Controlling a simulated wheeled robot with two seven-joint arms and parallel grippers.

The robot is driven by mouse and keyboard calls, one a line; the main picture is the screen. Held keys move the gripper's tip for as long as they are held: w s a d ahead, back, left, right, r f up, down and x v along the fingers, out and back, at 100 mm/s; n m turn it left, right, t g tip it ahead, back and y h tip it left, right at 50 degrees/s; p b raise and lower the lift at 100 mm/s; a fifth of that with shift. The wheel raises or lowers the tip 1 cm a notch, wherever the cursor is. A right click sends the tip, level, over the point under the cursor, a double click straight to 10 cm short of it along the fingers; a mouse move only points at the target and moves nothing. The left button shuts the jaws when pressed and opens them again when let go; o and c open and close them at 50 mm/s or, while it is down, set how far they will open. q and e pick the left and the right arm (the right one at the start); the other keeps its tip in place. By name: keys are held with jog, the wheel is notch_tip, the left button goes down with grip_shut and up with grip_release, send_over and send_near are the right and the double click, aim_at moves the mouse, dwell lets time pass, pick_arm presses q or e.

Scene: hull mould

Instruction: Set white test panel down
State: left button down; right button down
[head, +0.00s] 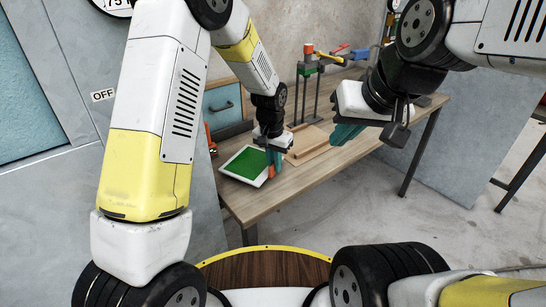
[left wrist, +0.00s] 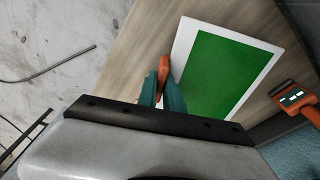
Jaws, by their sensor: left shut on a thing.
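The white test panel (head: 228,172) has a green face with a white border. It is over the near-left end of the wooden table, roughly flat; I cannot tell whether it touches the top. My left gripper (head: 273,163) is at its right edge, shut on an orange grip (head: 271,173) there. In the left wrist view, the panel (left wrist: 184,45) lies right of the teal fingers (left wrist: 163,90), with the orange grip (left wrist: 164,64) between their tips. My right gripper (head: 345,134) is above the table, apart from the panel, its opening unclear.
The wooden table (head: 300,185) carries a light wooden board (head: 310,146) and a stand with green and orange parts (head: 308,62). An orange tool with a small display (left wrist: 293,98) lies beside the panel. A blue drawer (head: 223,104) is behind. Bare tabletop shows in front.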

pick_arm(q)
jog(key=shift+f, duration=1.2)
jog(key=shift+f, duration=0.15)
jog(key=c, duration=1.5)
grip_release()
jog(key=shift+s, duration=0.1)
